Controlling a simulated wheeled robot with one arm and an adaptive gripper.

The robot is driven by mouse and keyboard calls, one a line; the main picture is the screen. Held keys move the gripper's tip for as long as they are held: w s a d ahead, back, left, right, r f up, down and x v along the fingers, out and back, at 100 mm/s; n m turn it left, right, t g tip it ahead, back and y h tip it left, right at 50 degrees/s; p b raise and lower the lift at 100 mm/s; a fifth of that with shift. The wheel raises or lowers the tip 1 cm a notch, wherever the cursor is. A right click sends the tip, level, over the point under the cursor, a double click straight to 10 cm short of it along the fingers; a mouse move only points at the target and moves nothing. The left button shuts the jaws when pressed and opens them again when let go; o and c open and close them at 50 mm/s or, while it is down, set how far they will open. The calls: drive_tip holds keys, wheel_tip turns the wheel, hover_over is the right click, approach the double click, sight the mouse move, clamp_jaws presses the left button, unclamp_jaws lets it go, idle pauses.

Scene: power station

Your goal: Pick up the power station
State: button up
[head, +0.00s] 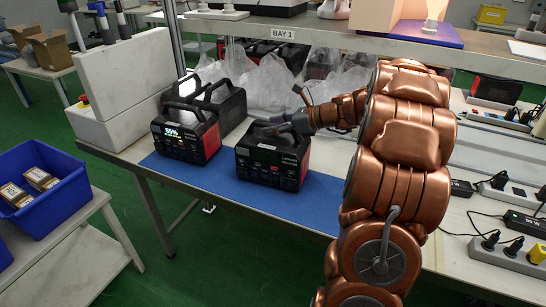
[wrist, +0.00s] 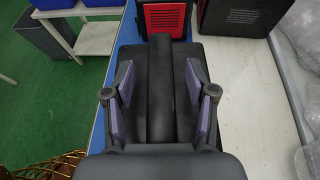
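A black power station with red sides (head: 270,165) stands upright on a blue mat (head: 215,182) on the bench. My gripper (head: 283,125) is at its top, over the carry handle. In the wrist view, the handle (wrist: 160,95) runs between the two purple-padded fingers of my gripper (wrist: 159,88). A gap shows on each side of the handle, so the gripper is open and astride it, not clamped. The top of the power station (wrist: 205,60) lies just below the fingers.
A second power station with a lit display (head: 180,138) stands close on the left. Another (head: 228,105) is behind it. Clear plastic bags (head: 265,80) lie at the back, under the BAY 1 shelf (head: 283,33). Cables and power strips (head: 505,190) are at right.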

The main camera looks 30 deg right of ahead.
clamp_jaws()
idle(0.5)
drive_tip(key=shift+r, duration=0.1)
